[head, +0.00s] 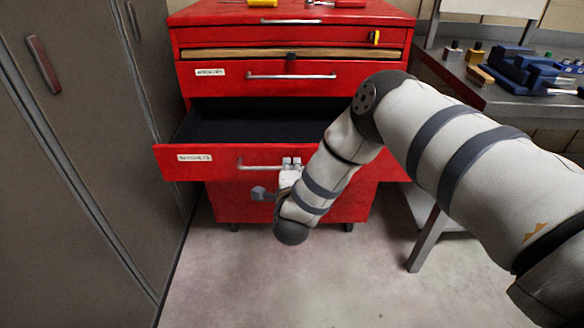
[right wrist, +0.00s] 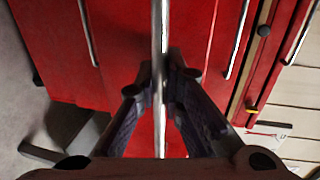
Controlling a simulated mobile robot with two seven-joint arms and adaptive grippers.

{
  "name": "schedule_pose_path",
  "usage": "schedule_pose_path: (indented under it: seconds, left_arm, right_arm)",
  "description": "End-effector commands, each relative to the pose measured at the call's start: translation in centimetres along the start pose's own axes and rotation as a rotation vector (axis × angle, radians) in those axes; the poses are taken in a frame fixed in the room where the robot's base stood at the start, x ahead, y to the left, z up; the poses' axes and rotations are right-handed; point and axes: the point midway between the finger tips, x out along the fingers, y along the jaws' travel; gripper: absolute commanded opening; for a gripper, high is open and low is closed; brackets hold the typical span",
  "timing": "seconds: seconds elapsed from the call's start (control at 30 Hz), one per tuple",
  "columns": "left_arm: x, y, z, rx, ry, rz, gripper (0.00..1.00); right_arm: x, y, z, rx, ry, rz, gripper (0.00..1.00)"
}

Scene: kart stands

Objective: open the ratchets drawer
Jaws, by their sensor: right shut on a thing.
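The red tool cabinet (head: 225,205) stands in the middle of the head view. Its ratchets drawer (head: 225,172), with a white label at its left (head: 194,157), is pulled out and shows a dark, empty-looking interior (head: 260,120). My right gripper (head: 291,163) is at the drawer's silver bar handle (head: 250,167) and is shut on it. In the right wrist view the handle bar (right wrist: 160,45) runs between the two fingers (right wrist: 160,78). My forearm hides the right part of the drawer front. My left gripper is not in view.
The drawer above, labelled wrenches (head: 290,76), sits further back than the ratchets drawer. Grey lockers (head: 75,150) stand close at the left. A workbench (head: 480,85) with blue tools stands at the right. The floor (head: 230,285) in front is clear.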

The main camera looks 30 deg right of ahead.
Motion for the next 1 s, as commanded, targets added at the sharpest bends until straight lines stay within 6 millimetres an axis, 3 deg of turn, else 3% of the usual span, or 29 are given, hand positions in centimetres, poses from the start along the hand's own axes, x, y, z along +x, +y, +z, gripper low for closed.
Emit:
schedule_pose_path:
  seconds: [0.4, 0.43, 0.47, 0.77, 0.87, 1.0]
  left_arm:
    - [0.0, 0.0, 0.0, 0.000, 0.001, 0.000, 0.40]
    - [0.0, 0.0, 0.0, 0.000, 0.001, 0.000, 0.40]
    - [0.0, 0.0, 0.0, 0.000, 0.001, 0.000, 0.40]
    - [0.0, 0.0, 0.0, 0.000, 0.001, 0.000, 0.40]
    - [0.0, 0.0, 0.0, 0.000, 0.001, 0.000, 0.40]
    - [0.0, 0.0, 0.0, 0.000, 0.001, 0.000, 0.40]
  right_arm:
    - [0.0, -0.1, 0.0, 0.001, 0.000, -0.003, 0.00]
    - [0.0, -0.1, 0.0, 0.001, 0.000, -0.003, 0.15]
    - [0.0, -0.1, 0.0, 0.001, 0.000, -0.003, 0.17]
    - [-0.1, -0.1, 0.0, 0.000, 0.000, -0.001, 0.17]
    - [-1.5, 0.0, 0.1, 0.000, -0.002, 0.001, 0.17]
    - [-5.3, 0.1, 0.1, -0.001, -0.004, 0.003, 0.17]
